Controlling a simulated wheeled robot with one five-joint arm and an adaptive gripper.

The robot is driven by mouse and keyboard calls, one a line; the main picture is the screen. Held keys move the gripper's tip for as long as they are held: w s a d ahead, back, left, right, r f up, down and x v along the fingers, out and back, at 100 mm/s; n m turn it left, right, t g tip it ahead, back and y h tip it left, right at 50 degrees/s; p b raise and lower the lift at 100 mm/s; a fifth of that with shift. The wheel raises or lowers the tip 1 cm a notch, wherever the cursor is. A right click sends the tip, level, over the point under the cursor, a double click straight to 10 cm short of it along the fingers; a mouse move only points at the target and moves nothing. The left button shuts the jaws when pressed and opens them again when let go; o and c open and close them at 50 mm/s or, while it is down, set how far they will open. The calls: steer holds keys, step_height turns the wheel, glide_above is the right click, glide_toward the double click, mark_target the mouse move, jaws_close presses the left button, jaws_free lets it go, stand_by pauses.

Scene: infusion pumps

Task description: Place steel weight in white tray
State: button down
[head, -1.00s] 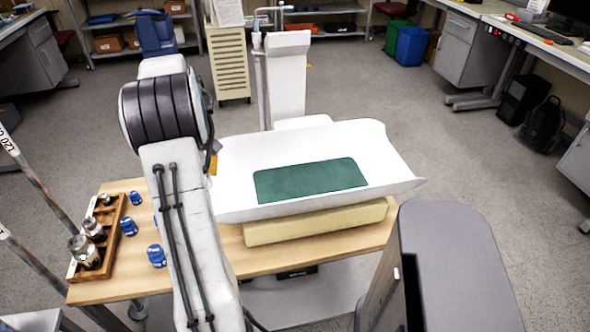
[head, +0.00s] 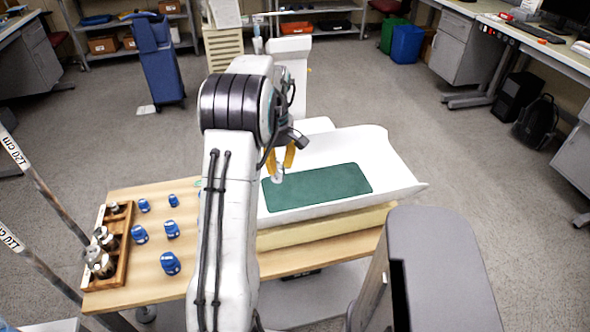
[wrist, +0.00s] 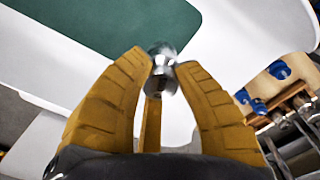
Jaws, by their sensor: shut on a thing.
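A small shiny steel weight (wrist: 162,72) is held between the yellow fingertips of my gripper (wrist: 165,75). In the head view, my gripper (head: 281,160) is over the left part of the white tray (head: 392,165), with the steel weight (head: 277,175) below its fingers. The tray is a wide curved pan with a green mat (head: 330,186) in it. In the wrist view, the white tray (wrist: 245,40) and the mat (wrist: 100,22) lie beyond the fingers. I cannot tell whether the weight touches the tray.
A wooden rack (head: 122,262) with several steel weights stands at the table's left edge. Several blue weights (head: 170,263) stand beside it on the wooden table (head: 150,292). A cream block (head: 320,230) is under the tray. A grey housing (head: 440,260) is at front right.

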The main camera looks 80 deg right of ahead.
steer(key=s+d+f+p, duration=0.1)
steer(key=p, duration=0.1)
steer(key=s+d+f+p, duration=0.1)
steer(key=f+p, duration=0.1)
steer(key=s+f+p, duration=0.1)
steer(key=s+p, duration=0.1)
steer(key=shift+d+f, duration=0.15)
steer(key=shift+d, duration=0.25)
steer(key=shift+f, duration=1.25)
steer(key=shift+f, duration=0.1)
steer(key=c, duration=1)
jaws_free()
steer(key=shift+c, duration=0.2)
